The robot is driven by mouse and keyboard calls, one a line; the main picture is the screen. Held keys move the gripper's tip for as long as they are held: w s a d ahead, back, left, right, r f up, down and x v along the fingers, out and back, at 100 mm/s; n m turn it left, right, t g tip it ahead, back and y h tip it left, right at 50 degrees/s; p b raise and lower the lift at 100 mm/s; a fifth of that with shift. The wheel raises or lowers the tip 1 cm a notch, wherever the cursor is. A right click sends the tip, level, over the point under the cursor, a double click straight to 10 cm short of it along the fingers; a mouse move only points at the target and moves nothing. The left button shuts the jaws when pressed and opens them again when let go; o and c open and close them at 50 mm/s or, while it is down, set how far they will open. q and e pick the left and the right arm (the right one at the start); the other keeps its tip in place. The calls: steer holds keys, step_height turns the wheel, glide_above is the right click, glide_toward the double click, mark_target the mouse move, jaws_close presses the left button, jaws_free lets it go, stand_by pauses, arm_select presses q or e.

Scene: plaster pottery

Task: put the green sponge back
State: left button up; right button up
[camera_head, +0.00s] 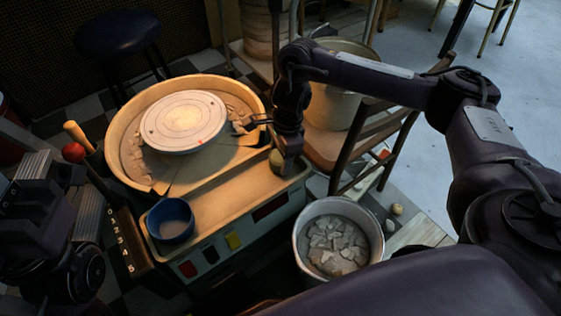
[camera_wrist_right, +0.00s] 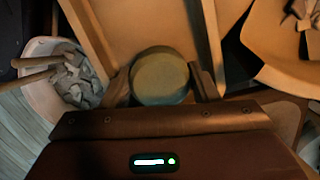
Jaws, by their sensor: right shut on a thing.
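The green sponge (camera_wrist_right: 160,76) is a round, dull olive-green piece between the two fingers of my right gripper (camera_wrist_right: 161,84) in the right wrist view. The fingers are shut on its sides. In the head view my right gripper (camera_head: 280,161) points down over the right edge of the pottery wheel's deck (camera_head: 228,196), and a small part of the sponge (camera_head: 276,160) shows there. I cannot tell whether the sponge touches the deck. My left arm shows dark at the left edge of the head view; its fingers cannot be made out.
A blue bowl (camera_head: 171,221) stands on the deck's front left. The round wheel head (camera_head: 184,120) sits in a basin with clay scraps. A bucket of shards (camera_head: 338,243) stands on the right, below a wooden chair (camera_head: 345,149) holding a large pot (camera_head: 335,104).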

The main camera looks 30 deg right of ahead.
steer(key=shift+f, duration=0.55)
steer(key=shift+r, duration=0.15)
steer(key=shift+f, duration=0.2)
steer(key=o, duration=0.8)
steer(key=shift+o, duration=0.4)
steer(key=shift+r, duration=0.1)
